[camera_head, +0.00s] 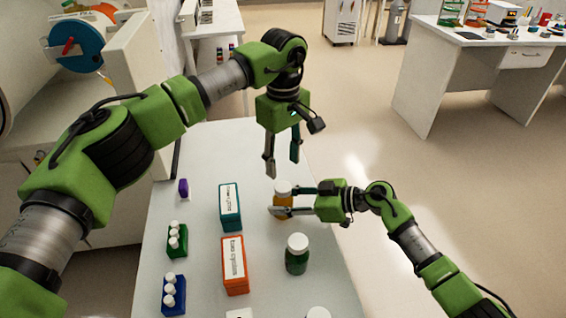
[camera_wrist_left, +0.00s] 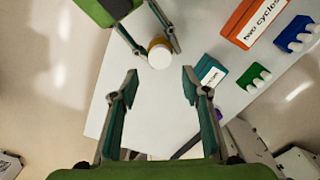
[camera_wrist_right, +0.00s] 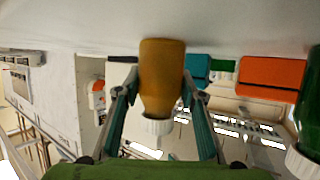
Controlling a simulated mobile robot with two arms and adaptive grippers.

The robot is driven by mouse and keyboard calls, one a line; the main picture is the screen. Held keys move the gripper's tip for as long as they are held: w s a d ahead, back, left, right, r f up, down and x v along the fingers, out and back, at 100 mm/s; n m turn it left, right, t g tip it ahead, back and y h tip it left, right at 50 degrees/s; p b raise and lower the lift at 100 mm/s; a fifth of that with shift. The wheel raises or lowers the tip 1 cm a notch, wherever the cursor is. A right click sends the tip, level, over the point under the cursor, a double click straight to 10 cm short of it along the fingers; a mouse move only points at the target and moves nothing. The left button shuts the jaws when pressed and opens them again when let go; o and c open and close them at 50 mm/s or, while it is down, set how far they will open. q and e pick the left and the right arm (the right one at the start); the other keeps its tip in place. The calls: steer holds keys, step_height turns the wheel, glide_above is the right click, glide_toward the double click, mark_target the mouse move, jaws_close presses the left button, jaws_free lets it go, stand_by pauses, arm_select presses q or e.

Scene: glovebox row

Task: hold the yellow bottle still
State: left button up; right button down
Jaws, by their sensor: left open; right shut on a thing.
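The yellow bottle (camera_head: 283,198) with a white cap stands on the white table, toward its right edge in the head view. My right gripper (camera_head: 283,201) is shut on it from the right, one finger on each side. In the right wrist view the bottle (camera_wrist_right: 162,80) sits between the fingers (camera_wrist_right: 160,100), with the picture upside down. My left gripper (camera_head: 283,168) is open and empty above the table, behind the bottle in the head view. In the left wrist view its fingers (camera_wrist_left: 158,85) are spread, and the white cap of the bottle (camera_wrist_left: 160,55) shows beyond them.
A teal box (camera_head: 231,207) and an orange box (camera_head: 235,265) stand left of the bottle. A green bottle (camera_head: 297,254) stands in front of it. Green (camera_head: 176,240) and blue (camera_head: 173,295) vial racks and a purple item (camera_head: 183,188) are farther left.

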mark_target(283, 187)
arm_select(q)
steer(key=m, duration=0.6)
steer(key=shift+f, duration=4)
